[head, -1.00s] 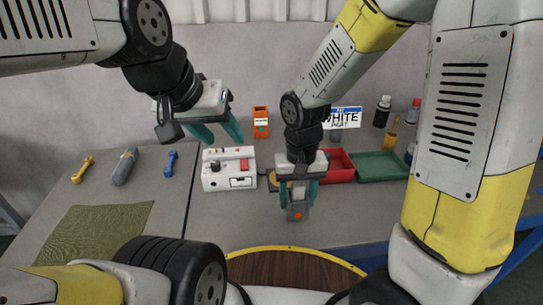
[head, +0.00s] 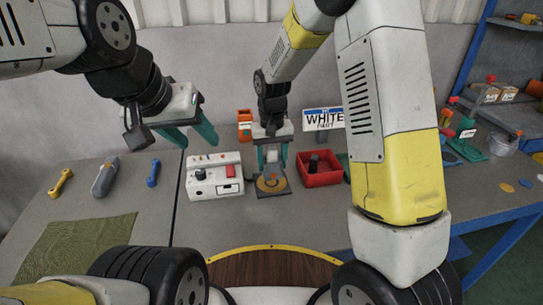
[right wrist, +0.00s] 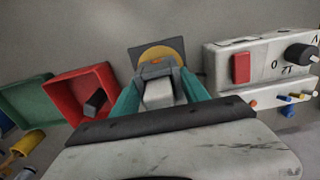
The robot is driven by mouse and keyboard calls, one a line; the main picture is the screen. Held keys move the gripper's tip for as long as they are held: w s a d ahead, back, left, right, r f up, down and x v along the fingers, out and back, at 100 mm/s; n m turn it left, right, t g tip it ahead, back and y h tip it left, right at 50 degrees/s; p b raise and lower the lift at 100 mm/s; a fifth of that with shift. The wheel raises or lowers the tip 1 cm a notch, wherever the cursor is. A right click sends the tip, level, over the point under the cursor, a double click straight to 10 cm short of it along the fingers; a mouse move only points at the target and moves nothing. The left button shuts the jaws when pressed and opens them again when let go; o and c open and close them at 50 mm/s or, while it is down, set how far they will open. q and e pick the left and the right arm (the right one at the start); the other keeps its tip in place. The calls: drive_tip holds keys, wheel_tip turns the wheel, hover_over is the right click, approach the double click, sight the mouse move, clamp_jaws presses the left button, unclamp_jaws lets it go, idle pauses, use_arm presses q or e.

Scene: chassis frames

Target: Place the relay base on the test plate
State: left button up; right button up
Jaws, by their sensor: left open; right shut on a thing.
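The relay base (head: 272,171), a grey block with an orange spot, is between the teal fingers of my right gripper (head: 272,168). It also shows as a grey block in the right wrist view (right wrist: 158,70). My right gripper is shut on it. The test plate (head: 285,191) is a dark square with a yellow-orange disc, beside the white control box. In the head view the relay base overlaps the disc; I cannot tell whether they touch. In the right wrist view the plate (right wrist: 136,56) is partly hidden behind the relay base. My left gripper (head: 195,140) is open and empty, raised at the left.
The white control box (head: 214,188) stands close left of the plate. A red bin (head: 320,179) holding a dark piece stands close right. A green tray (right wrist: 24,102) lies beyond it. A yellow wrench-like tool (head: 61,183) and other tools lie at the left beside a green mat (head: 75,245).

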sight(272, 169)
drive_tip(key=shift+w+f, duration=0.1)
drive_tip(key=shift+w, duration=0.45)
drive_tip(key=shift+s+f, duration=0.1)
drive_tip(key=shift+f, duration=1.6)
drive_tip(key=shift+f, duration=0.1)
drive_tip(key=o, duration=1.5)
drive_tip(key=shift+f, duration=0.1)
